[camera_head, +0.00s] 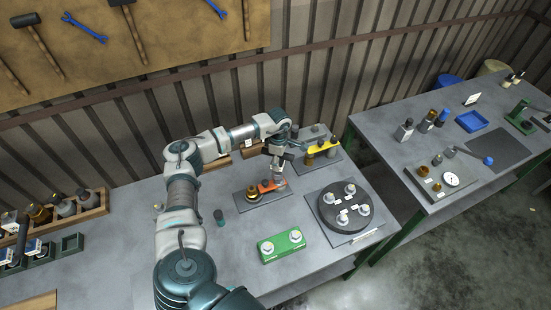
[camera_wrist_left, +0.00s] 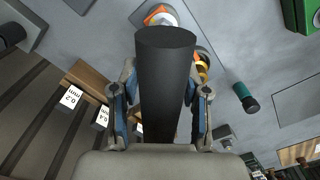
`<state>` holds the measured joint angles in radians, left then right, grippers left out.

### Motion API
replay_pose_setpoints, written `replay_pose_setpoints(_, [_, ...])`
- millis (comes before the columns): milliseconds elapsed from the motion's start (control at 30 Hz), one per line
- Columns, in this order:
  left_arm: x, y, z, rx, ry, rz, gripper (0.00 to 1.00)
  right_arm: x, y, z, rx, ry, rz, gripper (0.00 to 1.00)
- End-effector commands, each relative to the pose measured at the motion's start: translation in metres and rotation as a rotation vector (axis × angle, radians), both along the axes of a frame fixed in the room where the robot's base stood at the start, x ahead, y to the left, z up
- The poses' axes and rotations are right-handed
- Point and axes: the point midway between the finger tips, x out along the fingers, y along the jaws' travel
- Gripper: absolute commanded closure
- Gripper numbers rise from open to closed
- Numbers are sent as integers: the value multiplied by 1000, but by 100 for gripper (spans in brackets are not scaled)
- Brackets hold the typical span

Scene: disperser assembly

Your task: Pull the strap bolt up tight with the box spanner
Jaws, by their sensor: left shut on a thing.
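My left gripper (camera_head: 277,153) is over the right end of a dark plate (camera_head: 244,204) and points down. In the left wrist view it (camera_wrist_left: 161,100) is shut on a dark cylinder, which looks like the box spanner (camera_wrist_left: 165,75). An orange strap (camera_head: 266,187) lies on the plate below, beside a brass part (camera_head: 251,193). In the left wrist view the orange and white end of the strap (camera_wrist_left: 160,14) shows just past the spanner. The bolt is hidden or too small to make out, so I cannot tell whether the spanner is seated on it. My right gripper is not in view.
A round black disc with several studs (camera_head: 345,201) lies to the right. A green block (camera_head: 281,245) is in front. A yellow-topped fixture (camera_head: 321,146) is behind.

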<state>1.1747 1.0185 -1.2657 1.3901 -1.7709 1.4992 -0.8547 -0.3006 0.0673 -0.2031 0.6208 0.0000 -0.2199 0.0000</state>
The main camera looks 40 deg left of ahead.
Motion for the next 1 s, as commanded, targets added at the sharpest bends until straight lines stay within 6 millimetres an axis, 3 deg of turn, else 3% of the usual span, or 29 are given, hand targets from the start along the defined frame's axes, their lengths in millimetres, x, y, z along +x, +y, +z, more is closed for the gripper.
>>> replay_pose_setpoints(500, [0, 9, -3, -8, -1, 28, 100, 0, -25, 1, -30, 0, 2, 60])
replay_pose_setpoints(1000, [0, 8, 0, -8, -2, 27, 100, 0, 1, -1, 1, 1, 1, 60])
